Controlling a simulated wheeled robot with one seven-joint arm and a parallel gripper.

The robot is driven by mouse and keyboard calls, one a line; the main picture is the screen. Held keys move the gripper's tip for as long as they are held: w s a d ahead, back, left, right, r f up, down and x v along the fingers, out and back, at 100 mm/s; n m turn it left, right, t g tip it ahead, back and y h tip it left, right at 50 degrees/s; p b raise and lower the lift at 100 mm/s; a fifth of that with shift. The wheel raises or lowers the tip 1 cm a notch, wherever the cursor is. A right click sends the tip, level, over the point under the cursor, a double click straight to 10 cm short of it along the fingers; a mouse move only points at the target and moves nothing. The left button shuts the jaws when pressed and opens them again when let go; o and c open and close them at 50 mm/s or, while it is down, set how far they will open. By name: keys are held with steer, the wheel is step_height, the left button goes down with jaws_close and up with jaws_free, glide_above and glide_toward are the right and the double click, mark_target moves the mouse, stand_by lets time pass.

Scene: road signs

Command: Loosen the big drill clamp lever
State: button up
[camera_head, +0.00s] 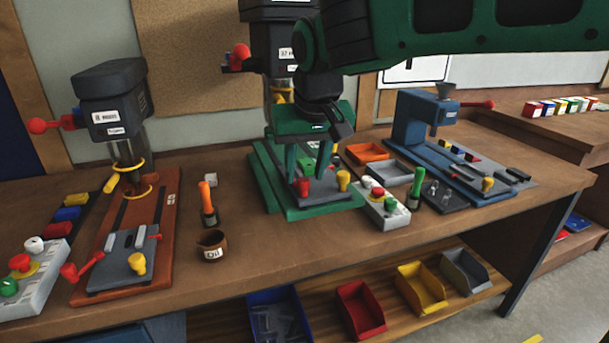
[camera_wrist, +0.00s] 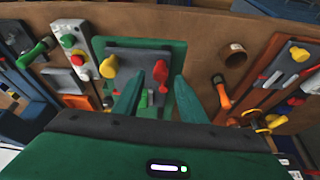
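The big drill (camera_head: 268,48) stands at mid-bench, partly hidden behind my arm. On its green base (camera_head: 265,180) is a grey clamp block (camera_head: 322,188) with a red lever (camera_head: 303,187) and a yellow knob (camera_head: 343,178). In the wrist view the red lever (camera_wrist: 160,72) shows between my fingertips and the yellow knob (camera_wrist: 109,67) to their left. My gripper (camera_head: 307,166) is open, fingers pointing down over the clamp; it also shows in the wrist view (camera_wrist: 159,80). I cannot tell whether a finger touches the lever.
A smaller drill (camera_head: 112,95) stands left and a blue machine (camera_head: 420,115) right. An orange-handled tool (camera_head: 207,203), an oil cup (camera_head: 211,245) and a button box (camera_head: 382,206) flank the green base. Bins (camera_head: 360,308) sit on the shelf below.

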steer(key=shift+x, duration=1.05)
jaws_close()
